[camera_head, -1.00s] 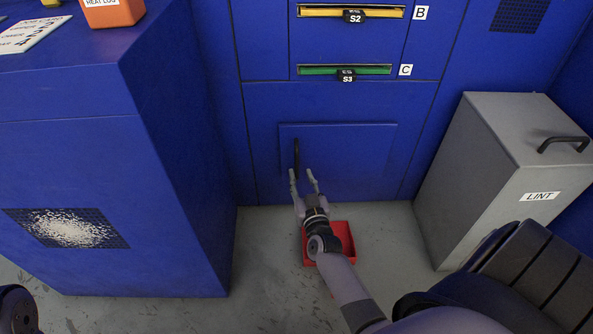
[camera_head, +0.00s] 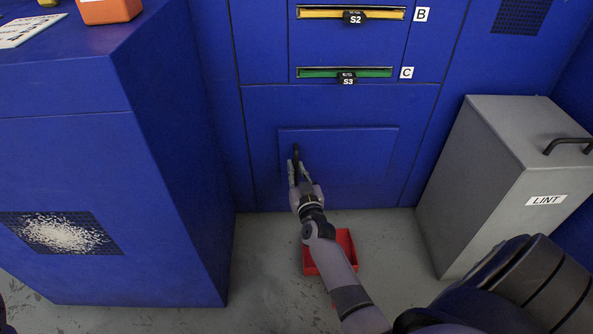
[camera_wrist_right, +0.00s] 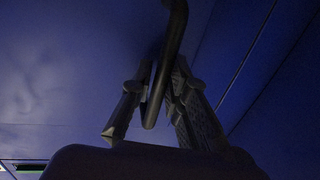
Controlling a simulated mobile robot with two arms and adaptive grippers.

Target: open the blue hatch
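The blue hatch (camera_head: 350,160) is a square panel low on the blue machine front, and it looks closed. Its black upright handle (camera_head: 296,153) is at the hatch's left side; it also shows in the right wrist view as a dark bar (camera_wrist_right: 168,60). My right gripper (camera_head: 299,174) is at the handle, with a finger on each side of it. In the right wrist view the fingertips (camera_wrist_right: 161,80) close in on the bar and appear to grip it. The lower part of the handle is partly hidden by the fingers. My left gripper is not in view.
A red tray (camera_head: 346,243) is on the floor below the hatch, partly behind my right arm. A grey LINT bin (camera_head: 480,190) stands at the right. A blue cabinet (camera_head: 100,170) stands at the left. Slots S2 (camera_head: 330,13) and S3 (camera_head: 315,73) are above the hatch.

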